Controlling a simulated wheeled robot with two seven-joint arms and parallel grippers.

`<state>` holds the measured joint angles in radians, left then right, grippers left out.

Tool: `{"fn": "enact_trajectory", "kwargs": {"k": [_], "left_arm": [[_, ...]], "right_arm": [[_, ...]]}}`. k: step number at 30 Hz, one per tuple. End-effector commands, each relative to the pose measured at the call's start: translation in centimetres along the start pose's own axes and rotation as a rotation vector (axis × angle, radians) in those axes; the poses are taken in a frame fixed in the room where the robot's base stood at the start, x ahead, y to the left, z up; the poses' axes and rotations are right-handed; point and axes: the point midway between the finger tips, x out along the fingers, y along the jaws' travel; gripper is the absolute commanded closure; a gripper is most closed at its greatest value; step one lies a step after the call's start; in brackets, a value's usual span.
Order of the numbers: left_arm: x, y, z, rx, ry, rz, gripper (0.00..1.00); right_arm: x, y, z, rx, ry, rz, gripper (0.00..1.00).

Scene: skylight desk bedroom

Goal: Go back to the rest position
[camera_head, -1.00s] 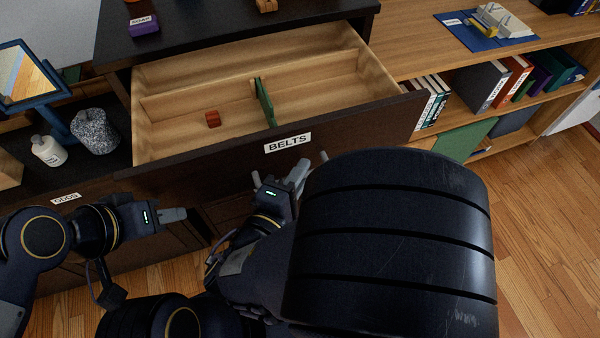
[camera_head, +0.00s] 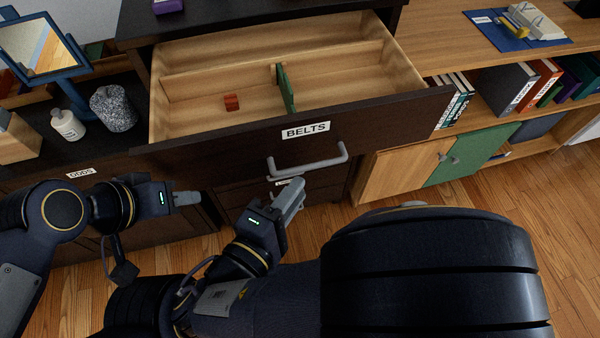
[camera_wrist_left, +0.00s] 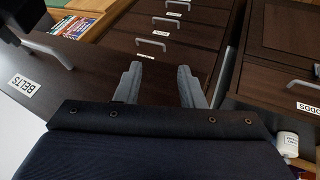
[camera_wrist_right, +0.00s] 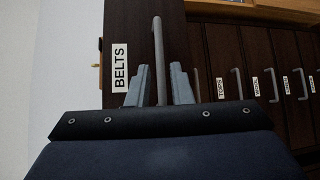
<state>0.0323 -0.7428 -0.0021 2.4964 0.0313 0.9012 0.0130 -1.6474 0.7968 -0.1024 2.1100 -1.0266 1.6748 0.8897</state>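My left gripper (camera_head: 187,197) is in front of the dark cabinet in the head view. Its two fingers stand apart with nothing between them in the left wrist view (camera_wrist_left: 157,68). My right gripper (camera_head: 297,187) is just below and in front of the handle (camera_head: 318,165) of the open BELTS drawer (camera_head: 375,118). In the right wrist view (camera_wrist_right: 160,72) its fingers are apart, and the handle lines up with the gap between them. The head view shows the handle clear of the fingers. Both grippers are empty.
A mirror (camera_head: 40,48), white bottle (camera_head: 67,125) and speckled vase (camera_head: 113,108) stand at left. A bookshelf (camera_head: 440,60) is at right. Wooden floor (camera_head: 560,215) is free at right.

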Motion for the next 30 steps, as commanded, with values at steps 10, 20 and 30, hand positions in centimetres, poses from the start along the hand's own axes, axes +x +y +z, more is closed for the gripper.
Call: {"fn": "enact_trajectory", "kwargs": {"k": [10,20,30], "left_arm": [[0.0,0.0,0.0,0.000,0.000,0.000,0.64],[0.0,0.0,0.0,0.000,0.000,0.000,0.64],[-0.1,0.0,0.0,0.000,0.000,0.000,0.64]], "right_arm": [[0.0,0.0,0.0,-0.001,0.000,0.000,0.80],[3.0,-0.3,2.0,0.003,-0.100,-0.179,0.80],[9.1,-4.4,12.6,0.294,-0.393,-1.085,0.80]]}}
